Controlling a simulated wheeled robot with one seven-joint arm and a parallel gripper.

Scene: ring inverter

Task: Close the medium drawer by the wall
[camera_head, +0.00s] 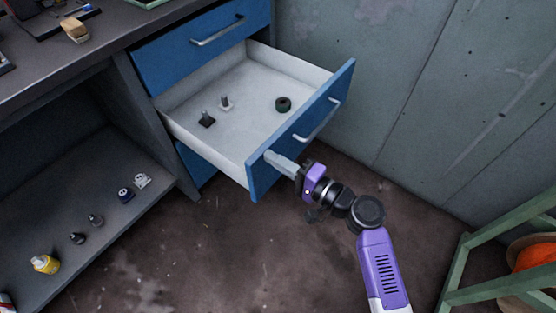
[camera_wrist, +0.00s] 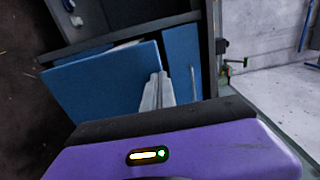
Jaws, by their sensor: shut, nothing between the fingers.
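The medium drawer (camera_head: 299,130) with a blue front and pale inside is pulled far out of the cabinet by the wall. Its silver bar handle (camera_head: 318,121) is on the front face. My gripper (camera_head: 269,156) is shut and empty, its tips at the lower left part of the drawer front, left of the handle. I cannot tell whether they touch it.
The drawer holds a dark green ring (camera_head: 283,104) and small fittings (camera_head: 225,102). A shut blue drawer (camera_head: 204,38) is above. The grey wall (camera_head: 425,80) stands at right. A green frame (camera_head: 500,250) with an orange spool (camera_head: 535,258) is lower right. A low shelf (camera_head: 110,215) with small items is left.

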